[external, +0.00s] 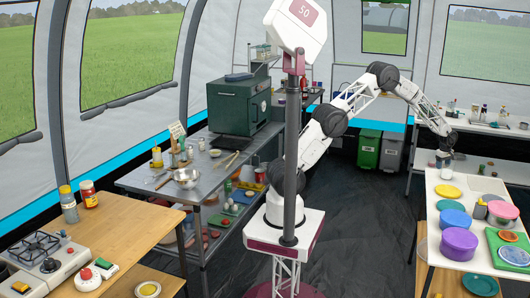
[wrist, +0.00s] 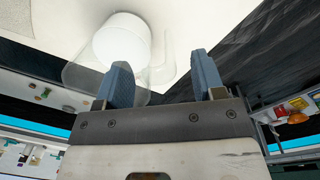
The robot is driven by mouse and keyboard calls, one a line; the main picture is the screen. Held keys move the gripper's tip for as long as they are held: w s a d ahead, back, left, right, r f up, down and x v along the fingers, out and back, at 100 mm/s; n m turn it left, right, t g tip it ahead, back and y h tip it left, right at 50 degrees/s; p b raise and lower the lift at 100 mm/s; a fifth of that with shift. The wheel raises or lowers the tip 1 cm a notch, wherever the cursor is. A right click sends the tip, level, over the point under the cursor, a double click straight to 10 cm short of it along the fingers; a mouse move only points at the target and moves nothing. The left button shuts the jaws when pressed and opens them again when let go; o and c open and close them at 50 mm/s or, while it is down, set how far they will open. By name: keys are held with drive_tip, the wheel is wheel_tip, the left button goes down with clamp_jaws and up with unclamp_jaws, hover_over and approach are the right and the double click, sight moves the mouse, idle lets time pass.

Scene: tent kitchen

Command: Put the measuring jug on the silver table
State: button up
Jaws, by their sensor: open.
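The measuring jug (wrist: 78,77) looks like a clear vessel with a pale round part and a side handle, on the white table (wrist: 40,18) in the wrist view. My gripper (wrist: 162,75) is open, with the jug's handle showing between and beyond its two fingers. In the external view my gripper (external: 443,152) is over the far left corner of the white table, and a small pale object just below it may be the jug. The silver table (external: 212,178) stands across the aisle, left of my arm.
The silver table holds a metal bowl (external: 187,178), utensils, small jars and a dark green oven (external: 238,105). The white table holds a yellow lid (external: 447,191), a purple tub (external: 459,243) and other containers. Wooden counters (external: 125,230) stand at front left. Dark floor lies between.

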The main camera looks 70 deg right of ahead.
drive_tip(key=shift+f, duration=1.45)
drive_tip(key=shift+c, duration=0.4)
clamp_jaws()
drive_tip(key=shift+r, duration=0.35)
drive_tip(key=shift+r, duration=1.55)
drive_tip(key=w+a+r, duration=0.1)
drive_tip(key=w+a, duration=0.9)
drive_tip(key=w, duration=0.2)
drive_tip(key=shift+w+a+r, duration=0.1)
drive_tip(key=shift+r, duration=0.05)
